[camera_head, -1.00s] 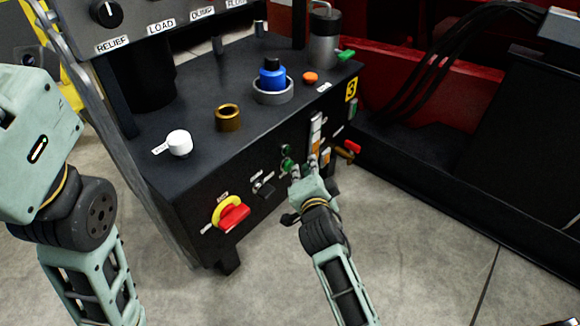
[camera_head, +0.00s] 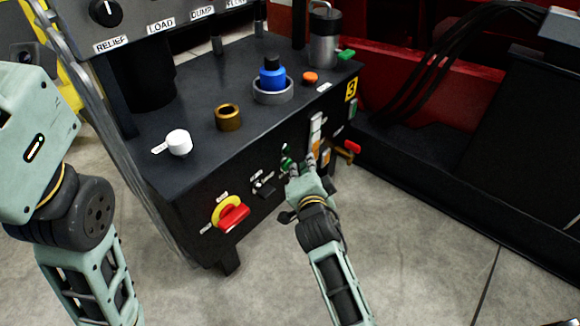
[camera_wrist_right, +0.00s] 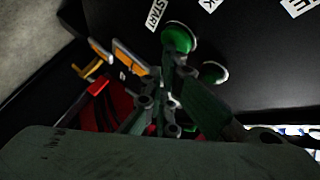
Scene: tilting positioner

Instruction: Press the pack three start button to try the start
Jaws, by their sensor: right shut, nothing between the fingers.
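The black pack with a yellow "3" label (camera_head: 351,89) stands in the middle of the head view. A green button (camera_head: 286,162) is on its front face. In the right wrist view a round green button (camera_wrist_right: 178,38) sits beside a white START label (camera_wrist_right: 154,13). My right gripper (camera_head: 302,163) is at the front face, just right of the green button. In the right wrist view its shut, empty fingertips (camera_wrist_right: 174,68) overlap the button's lower edge; I cannot tell whether they touch it. My left arm shows at the left, but its gripper is out of view.
A red and yellow rotary switch (camera_head: 230,213) and a black switch (camera_head: 264,187) are left of the button. A red-handled lever (camera_head: 352,146) is to the right. A blue-capped part (camera_head: 272,76), a brass ring (camera_head: 228,117) and a white knob (camera_head: 178,142) stand on top.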

